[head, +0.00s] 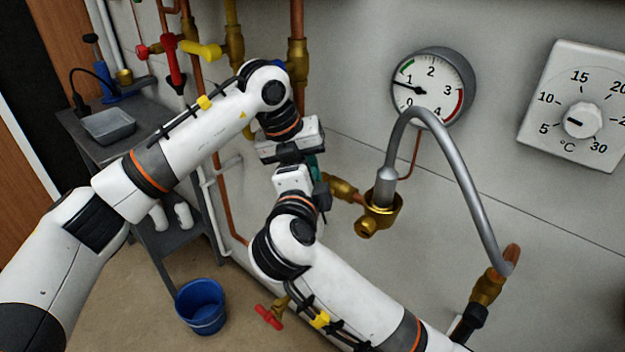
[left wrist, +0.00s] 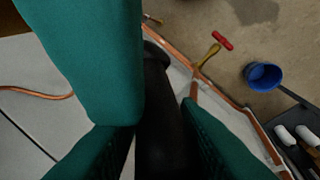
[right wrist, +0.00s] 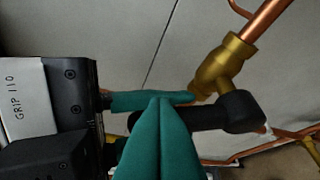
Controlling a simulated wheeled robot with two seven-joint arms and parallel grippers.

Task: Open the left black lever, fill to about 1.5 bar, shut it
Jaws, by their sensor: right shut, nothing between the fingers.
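The left black lever (right wrist: 205,116) runs sideways from its brass valve (right wrist: 228,62), at an angle to the pipe, in the right wrist view. It also shows as a dark bar in the left wrist view (left wrist: 160,115); the grippers hide it in the head view. My left gripper (left wrist: 160,150) has its teal fingers on both sides of the lever, with a thin gap showing on one side. My right gripper (right wrist: 158,105) is shut and empty, its tips close by the lever; touch cannot be told. The gauge (head: 432,85) needle points a little below 1.
A grey hose (head: 455,160) loops from a brass fitting (head: 380,210) to a right-hand valve (head: 488,288). A thermostat (head: 578,110) hangs on the wall at right. A blue bucket (head: 201,308) and a grey bench (head: 85,140) stand at left. A red-handled tap (head: 268,317) is low down.

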